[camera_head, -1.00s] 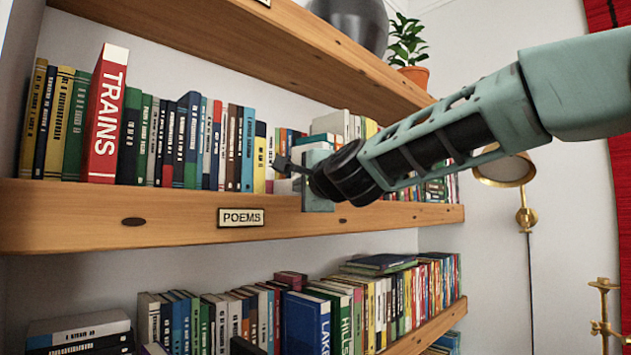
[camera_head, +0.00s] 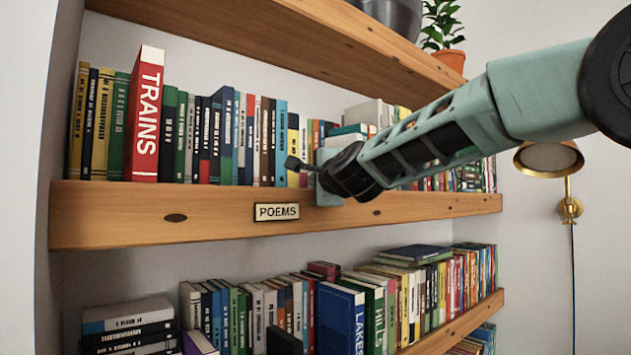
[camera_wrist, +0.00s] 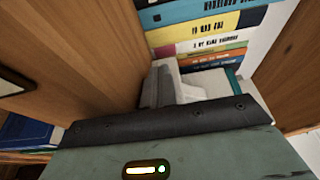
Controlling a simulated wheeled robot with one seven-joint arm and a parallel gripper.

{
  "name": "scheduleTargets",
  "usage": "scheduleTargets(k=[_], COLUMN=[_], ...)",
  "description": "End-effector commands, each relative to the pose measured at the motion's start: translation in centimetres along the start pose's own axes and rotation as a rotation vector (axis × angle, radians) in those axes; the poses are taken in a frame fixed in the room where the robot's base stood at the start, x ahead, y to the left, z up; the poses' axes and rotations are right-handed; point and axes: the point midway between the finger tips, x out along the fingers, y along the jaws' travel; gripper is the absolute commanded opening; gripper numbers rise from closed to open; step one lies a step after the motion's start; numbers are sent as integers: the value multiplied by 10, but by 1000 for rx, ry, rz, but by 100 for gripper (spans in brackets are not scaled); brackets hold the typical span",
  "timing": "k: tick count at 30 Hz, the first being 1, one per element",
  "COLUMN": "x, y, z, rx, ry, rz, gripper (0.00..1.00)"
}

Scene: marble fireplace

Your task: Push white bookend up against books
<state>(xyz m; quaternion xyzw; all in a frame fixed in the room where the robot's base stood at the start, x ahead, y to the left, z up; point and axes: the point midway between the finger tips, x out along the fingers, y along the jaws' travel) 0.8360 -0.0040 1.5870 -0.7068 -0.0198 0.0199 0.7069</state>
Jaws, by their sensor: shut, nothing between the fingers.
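In the head view the row (camera_head: 240,140) runs left from the bookend. I cannot tell whether bookend and books touch.
The wooden shelf (camera_head: 150,215) carries the "POEMS" label (camera_head: 277,211) on its front. More books (camera_head: 360,112) stand and lie behind my arm. An upper shelf (camera_head: 280,40) holds a plant (camera_head: 442,25). A brass wall lamp (camera_head: 548,160) is at the right.

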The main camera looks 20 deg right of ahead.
Motion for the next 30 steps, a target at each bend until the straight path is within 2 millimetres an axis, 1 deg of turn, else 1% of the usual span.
scheduleTargets(k=[5,30], x=[0,8], y=[0,2], z=[-1,-23], rx=[0,0], ry=[0,1], rz=[0,-1], gripper=[0,0])
